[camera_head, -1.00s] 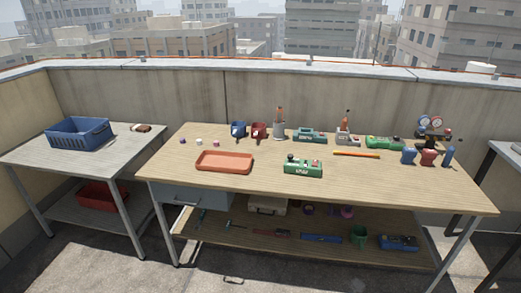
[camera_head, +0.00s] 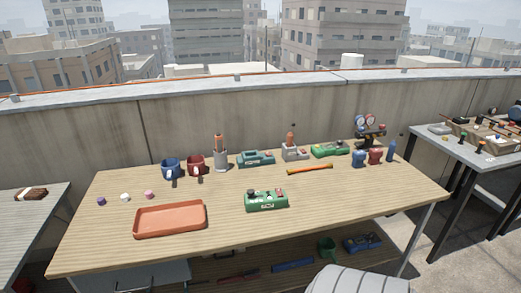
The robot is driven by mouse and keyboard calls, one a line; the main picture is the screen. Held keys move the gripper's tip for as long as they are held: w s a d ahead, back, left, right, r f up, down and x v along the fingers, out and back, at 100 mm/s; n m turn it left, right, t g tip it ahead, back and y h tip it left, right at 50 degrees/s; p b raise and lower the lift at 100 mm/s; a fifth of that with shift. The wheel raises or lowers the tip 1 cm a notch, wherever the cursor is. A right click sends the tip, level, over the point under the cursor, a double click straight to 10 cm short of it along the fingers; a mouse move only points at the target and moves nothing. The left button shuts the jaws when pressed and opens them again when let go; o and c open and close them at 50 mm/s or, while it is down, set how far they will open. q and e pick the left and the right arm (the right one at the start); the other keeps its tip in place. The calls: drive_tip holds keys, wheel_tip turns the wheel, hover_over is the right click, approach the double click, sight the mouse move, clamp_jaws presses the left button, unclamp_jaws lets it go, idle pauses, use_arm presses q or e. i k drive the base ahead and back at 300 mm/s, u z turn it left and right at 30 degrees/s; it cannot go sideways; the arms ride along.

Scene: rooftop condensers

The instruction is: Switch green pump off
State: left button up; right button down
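A bright green boxy device (camera_head: 266,202) with dark knobs and a small red part on top stands upright at the front middle of the wooden workbench (camera_head: 340,208). A second green device (camera_head: 330,150) stands at the back right of the bench. A teal device (camera_head: 256,158) with a handle-like top stands at the back middle. I cannot tell from the picture which of these is the pump, and their switch positions are too small to read. Neither of my grippers shows in this view.
An orange tray (camera_head: 170,221) lies left of the front green device. Blue (camera_head: 171,168) and red (camera_head: 195,166) holders, an orange stick (camera_head: 310,169) and gauges (camera_head: 367,128) stand or lie farther back. Side tables flank the bench. The bench's front right is clear.

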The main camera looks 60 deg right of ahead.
sight(278, 191)
drive_tip(key=z, duration=0.6)
drive_tip(key=i, duration=1)
drive_tip(key=z, duration=0.85)
